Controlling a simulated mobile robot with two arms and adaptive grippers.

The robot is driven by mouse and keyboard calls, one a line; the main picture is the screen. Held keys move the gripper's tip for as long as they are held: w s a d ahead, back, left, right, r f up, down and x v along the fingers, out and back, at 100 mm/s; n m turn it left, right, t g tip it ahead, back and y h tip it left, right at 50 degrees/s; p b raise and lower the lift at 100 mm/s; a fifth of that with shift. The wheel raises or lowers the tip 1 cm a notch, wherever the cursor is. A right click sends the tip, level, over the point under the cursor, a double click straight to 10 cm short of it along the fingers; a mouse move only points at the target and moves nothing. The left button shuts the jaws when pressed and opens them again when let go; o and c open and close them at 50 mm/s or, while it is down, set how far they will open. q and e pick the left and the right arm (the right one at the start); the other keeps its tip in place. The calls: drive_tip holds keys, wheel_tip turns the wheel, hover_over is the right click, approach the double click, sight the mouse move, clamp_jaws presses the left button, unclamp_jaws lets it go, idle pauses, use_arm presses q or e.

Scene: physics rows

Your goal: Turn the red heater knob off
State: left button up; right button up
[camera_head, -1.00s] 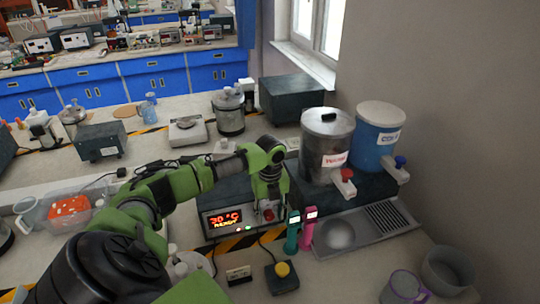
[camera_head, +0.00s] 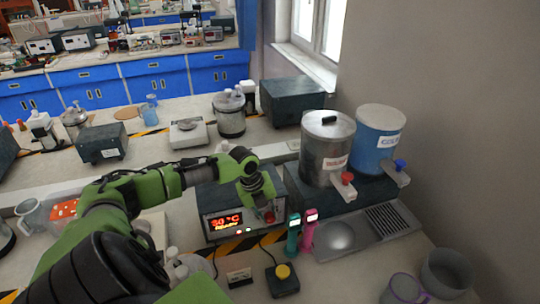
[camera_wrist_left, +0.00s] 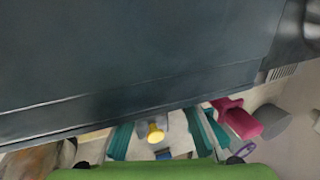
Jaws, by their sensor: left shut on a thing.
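The heater (camera_head: 231,197) is a dark box with a lit red display (camera_head: 226,221) on its front. The red heater knob (camera_head: 269,216) is at the right of that front, mostly hidden by my gripper. My left gripper (camera_head: 264,208) reaches down over the heater's right front edge and is shut on the knob. The knob's exact angle is hard to make out. In the left wrist view the heater's dark surface (camera_wrist_left: 130,50) fills the upper part, and the knob is hidden. My right gripper is not in view.
A teal handle (camera_head: 293,236) and a pink handle (camera_head: 308,233) stand just right of the heater. A yellow button (camera_head: 282,271) on a dark base is in front. A steel tank (camera_head: 325,150) and a blue tank (camera_head: 375,140) stand behind, right.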

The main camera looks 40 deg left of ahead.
use_arm(q)
drive_tip(key=shift+s+f+t+h, duration=0.25)
drive_tip(key=shift+s+t+h, duration=0.05)
drive_tip(key=shift+t, duration=0.7)
drive_tip(key=shift+w+r, duration=0.1)
drive_tip(key=shift+r, duration=0.05)
drive_tip(key=o, duration=1.1)
drive_tip(key=shift+o, duration=0.2)
drive_tip(key=shift+a+r, duration=0.1)
